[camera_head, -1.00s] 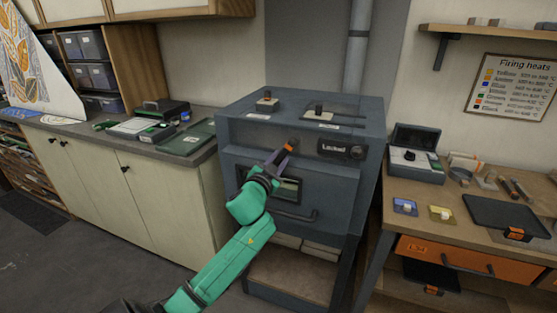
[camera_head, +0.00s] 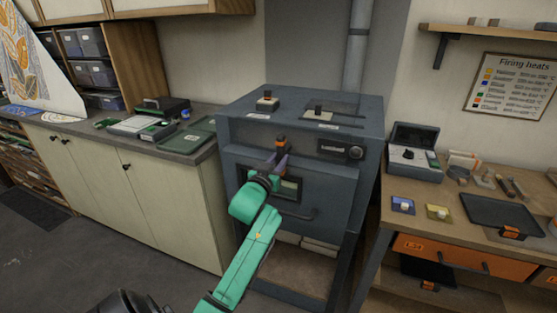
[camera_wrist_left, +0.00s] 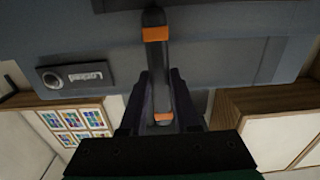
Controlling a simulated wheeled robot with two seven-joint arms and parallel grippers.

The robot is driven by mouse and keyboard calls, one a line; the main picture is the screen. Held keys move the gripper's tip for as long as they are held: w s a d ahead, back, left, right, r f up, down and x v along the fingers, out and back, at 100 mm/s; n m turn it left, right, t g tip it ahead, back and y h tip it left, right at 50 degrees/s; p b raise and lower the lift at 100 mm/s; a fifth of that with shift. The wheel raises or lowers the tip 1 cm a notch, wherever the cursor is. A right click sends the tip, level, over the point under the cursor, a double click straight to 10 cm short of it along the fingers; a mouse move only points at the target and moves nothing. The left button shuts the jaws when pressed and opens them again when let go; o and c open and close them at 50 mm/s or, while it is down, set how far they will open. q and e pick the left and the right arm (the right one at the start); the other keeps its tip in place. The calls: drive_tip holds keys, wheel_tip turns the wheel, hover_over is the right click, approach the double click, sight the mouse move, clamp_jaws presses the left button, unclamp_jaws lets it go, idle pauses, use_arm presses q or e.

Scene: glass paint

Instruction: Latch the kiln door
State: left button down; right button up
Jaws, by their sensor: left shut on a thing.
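The blue-grey kiln (camera_head: 240,135) stands in the middle of the head view with its front door (camera_head: 335,185) closed against the body. A dark latch lever with orange bands (camera_head: 281,140) is at the top of the door; in the head view it points nearly straight up. My left gripper (camera_head: 275,161) is shut on the lever from the front. In the left wrist view the lever (camera_wrist_left: 157,60) runs between the two dark fingers (camera_wrist_left: 162,95), an orange band beyond the tips and another between the fingers. The fingers partly hide it. My right gripper is not in view.
A dark label plate (camera_head: 333,147) with a round knob is right of the lever; it seems to read "Locked" in the wrist view (camera_wrist_left: 85,76). A door handle bar (camera_head: 300,216) sits lower. A workbench (camera_head: 400,190) with trays stands right, a counter (camera_head: 60,128) left.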

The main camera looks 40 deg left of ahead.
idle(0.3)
use_arm(q)
drive_tip(key=c, duration=0.6)
unclamp_jaws()
drive_tip(key=shift+c, duration=0.2)
drive_tip(key=shift+s+d+f, duration=0.15)
drive_tip(key=shift+s, duration=0.15)
drive_tip(key=b+v, duration=0.3)
drive_tip(key=v, duration=1.1)
drive_tip(key=shift+b, duration=0.3)
drive_tip(key=shift+w, duration=0.1)
